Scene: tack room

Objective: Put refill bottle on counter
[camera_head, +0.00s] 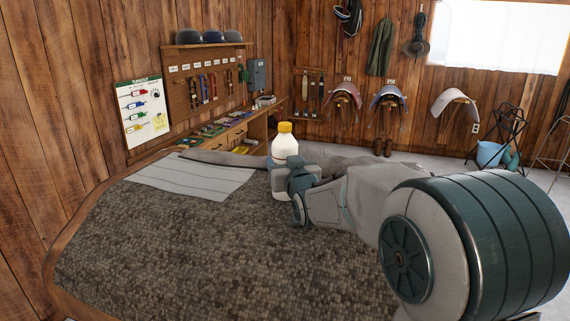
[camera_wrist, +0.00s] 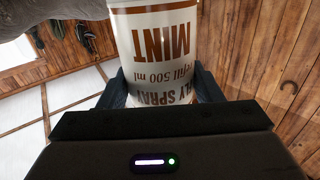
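The refill bottle (camera_head: 285,146) is white with a yellow cap and stands upright in my gripper (camera_head: 292,178). In the wrist view the bottle (camera_wrist: 155,45) shows a brown-lettered mint fly spray label, upside down. The gripper's fingers (camera_wrist: 162,90) lie close along both sides of its body, and it looks shut on it. The gripper and bottle are at the far right edge of a mottled grey-brown surface (camera_head: 200,250) with a wooden rim. A wooden counter (camera_head: 262,127) runs along the wall behind.
A pale striped cloth (camera_head: 190,176) lies on the near surface's far left part. Small items (camera_head: 208,130) cover much of the back counter, below a tool board (camera_head: 205,85). Saddle racks (camera_head: 388,98) hang on the far wall. A folding stand (camera_head: 507,125) is at right.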

